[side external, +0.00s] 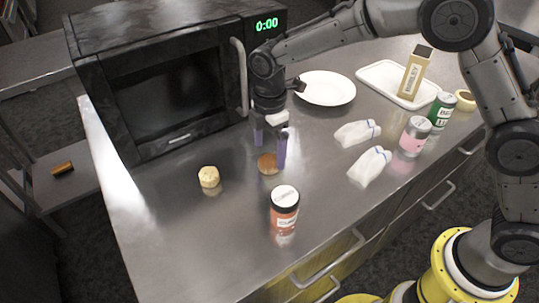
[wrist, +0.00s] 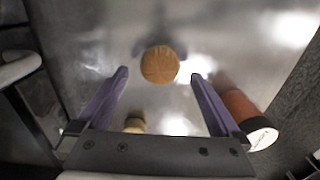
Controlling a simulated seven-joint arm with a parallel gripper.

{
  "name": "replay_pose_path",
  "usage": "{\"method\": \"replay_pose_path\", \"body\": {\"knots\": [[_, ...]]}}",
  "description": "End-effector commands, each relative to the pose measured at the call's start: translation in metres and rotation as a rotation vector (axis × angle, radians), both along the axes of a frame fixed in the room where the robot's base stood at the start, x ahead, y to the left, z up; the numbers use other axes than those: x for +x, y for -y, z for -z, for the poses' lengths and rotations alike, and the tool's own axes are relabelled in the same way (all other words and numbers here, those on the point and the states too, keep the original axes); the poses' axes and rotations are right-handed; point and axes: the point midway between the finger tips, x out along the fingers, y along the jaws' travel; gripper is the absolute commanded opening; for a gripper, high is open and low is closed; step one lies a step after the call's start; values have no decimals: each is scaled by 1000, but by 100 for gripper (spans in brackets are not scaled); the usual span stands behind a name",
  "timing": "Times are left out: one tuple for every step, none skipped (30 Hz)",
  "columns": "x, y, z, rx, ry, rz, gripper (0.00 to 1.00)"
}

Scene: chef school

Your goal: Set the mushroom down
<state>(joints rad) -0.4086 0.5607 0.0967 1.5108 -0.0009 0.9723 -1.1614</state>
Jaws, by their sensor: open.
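A round brown piece, which looks like the mushroom (side external: 267,163), rests on the steel counter just below my gripper. It also shows in the wrist view (wrist: 160,65), centred between and slightly beyond the fingertips. My gripper (side external: 270,150) is open, with purple fingers pointing down. In the wrist view its fingers (wrist: 160,76) are spread wide, with a gap on each side of the brown piece. Neither finger appears to touch it. Its underside is hidden.
A tan, cork-like piece (side external: 209,177) stands to the left, and an orange jar (side external: 284,208) in front. The black microwave (side external: 165,75) is behind left. A white plate (side external: 326,88), two white packets (side external: 357,133), a pink can (side external: 414,136) and a white tray (side external: 375,79) lie right.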

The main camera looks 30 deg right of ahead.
Motion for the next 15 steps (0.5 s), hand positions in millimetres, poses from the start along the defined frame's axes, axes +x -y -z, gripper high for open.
{"method": "replay_pose_path", "body": {"knots": [[1, -1, -13, 2, 5, 0, 100], [1, 0, -19, 2, 5, 0, 100], [1, -1, -28, 2, 6, 0, 100], [1, 0, -34, 2, 4, 0, 100], [1, -1, -40, 2, 5, 0, 100], [1, 0, -49, 2, 5, 0, 100], [1, 0, -54, 2, 5, 0, 100], [1, 0, -59, 2, 4, 0, 100], [1, 0, -65, 1, 3, 0, 100], [1, 0, -70, 1, 3, 0, 100], [0, 0, -74, 1, 2, 0, 100], [0, 0, -78, 1, 2, 0, 100], [0, 0, -81, 1, 2, 0, 100], [0, 0, -84, 1, 1, 0, 100], [0, 0, -87, 1, 1, 0, 100]]}}
